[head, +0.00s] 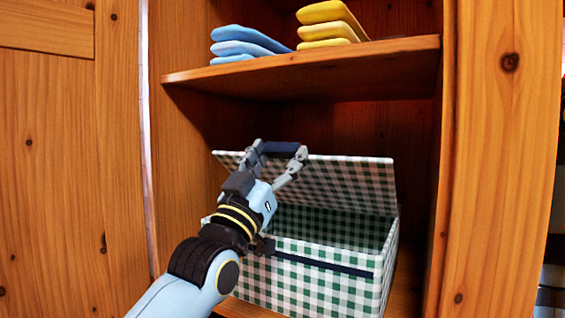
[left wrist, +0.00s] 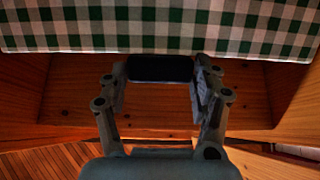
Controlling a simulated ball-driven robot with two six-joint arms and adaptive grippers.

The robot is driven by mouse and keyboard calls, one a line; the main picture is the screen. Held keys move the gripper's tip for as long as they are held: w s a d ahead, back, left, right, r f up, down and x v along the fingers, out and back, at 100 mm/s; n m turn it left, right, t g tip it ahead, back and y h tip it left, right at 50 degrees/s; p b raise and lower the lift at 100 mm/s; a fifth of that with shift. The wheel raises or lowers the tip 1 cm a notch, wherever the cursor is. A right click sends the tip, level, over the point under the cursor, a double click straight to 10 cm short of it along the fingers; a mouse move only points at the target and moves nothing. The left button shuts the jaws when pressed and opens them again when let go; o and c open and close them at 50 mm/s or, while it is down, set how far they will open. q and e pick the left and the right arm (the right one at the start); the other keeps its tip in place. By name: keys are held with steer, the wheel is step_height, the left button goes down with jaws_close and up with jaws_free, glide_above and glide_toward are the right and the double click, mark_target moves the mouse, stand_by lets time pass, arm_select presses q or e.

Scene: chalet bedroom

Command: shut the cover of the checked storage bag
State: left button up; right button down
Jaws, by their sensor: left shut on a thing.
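The green-and-white checked storage bag (head: 345,291) sits on a lower shelf of the wooden cupboard, with a dark blue strip along its upper front. Its cover (head: 345,180) is raised and tilted over the box, leaving the front open to the inside. My left gripper (head: 277,150) is at the cover's raised edge, shut on a dark blue tab there. In the left wrist view the dark tab (left wrist: 160,68) sits between the fingers, just below the checked cover (left wrist: 160,25). My arm hides the box's left front. My right gripper is not in view.
A shelf (head: 310,72) above the bag holds folded blue cloths (head: 240,45) and yellow cloths (head: 328,25). The cupboard's right post (head: 500,160) and left side wall bound the opening. There is free space between the cover and the upper shelf.

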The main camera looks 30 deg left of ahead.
arm_select(q)
steer(key=shift+s+f, duration=0.15)
steer(key=shift+f, duration=0.05)
stand_by(0.3)
steer(key=o, duration=1.7)
steer(key=shift+o, duration=0.2)
steer(key=v, duration=1.2)
steer(key=shift+f, duration=0.15)
steer(key=shift+c, duration=0.2)
